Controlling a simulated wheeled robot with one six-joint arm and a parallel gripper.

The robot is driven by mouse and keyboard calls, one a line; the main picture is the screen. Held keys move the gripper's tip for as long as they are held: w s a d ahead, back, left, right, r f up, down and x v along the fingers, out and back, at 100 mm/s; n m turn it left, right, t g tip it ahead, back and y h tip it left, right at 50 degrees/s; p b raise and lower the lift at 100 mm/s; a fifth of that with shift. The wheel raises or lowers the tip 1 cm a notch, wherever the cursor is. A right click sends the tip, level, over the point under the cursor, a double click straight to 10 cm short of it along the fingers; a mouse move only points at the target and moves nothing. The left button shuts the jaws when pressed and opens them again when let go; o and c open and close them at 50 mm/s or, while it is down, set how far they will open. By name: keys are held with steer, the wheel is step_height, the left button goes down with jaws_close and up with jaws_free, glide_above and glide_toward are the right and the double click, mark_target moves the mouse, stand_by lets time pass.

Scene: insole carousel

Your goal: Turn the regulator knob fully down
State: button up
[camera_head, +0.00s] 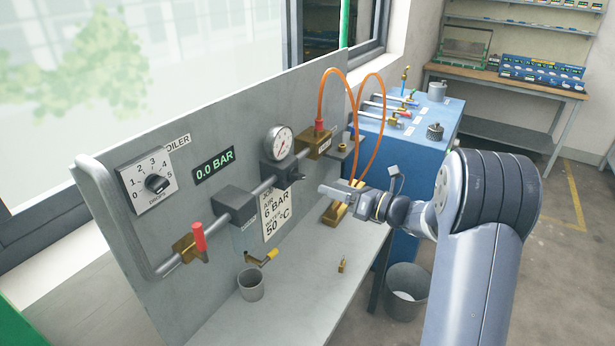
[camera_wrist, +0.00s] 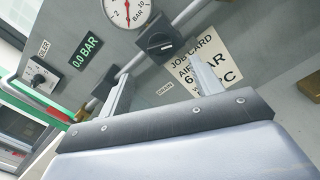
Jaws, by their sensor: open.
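The regulator knob (camera_head: 296,173) is black and sits on a dark block on the grey panel's pipe, below the round pressure gauge (camera_head: 278,142). In the wrist view the knob (camera_wrist: 158,42) shows a pale mark on its face. My gripper (camera_head: 338,196) is open and empty, to the right of the knob and apart from it in the head view. In the wrist view its two fingers (camera_wrist: 160,68) point toward the panel, with the knob beyond and between their tips. The digital display (camera_head: 214,166) reads 0.0 BAR.
An oiler dial (camera_head: 152,183) and a red-handled valve (camera_head: 199,238) are on the panel's left. An orange hose (camera_head: 369,125) loops behind my gripper. A job card (camera_head: 275,214) hangs below the knob. A grey cup (camera_head: 251,285) stands on the bench, whose front is mostly clear.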

mark_target(302, 178)
steer(key=p+x, duration=0.2)
steer(key=x, duration=0.6)
steer(key=shift+w+a, duration=0.2)
steer(key=shift+a, duration=0.1)
steer(key=shift+c, duration=0.4)
steer(key=c, duration=0.9)
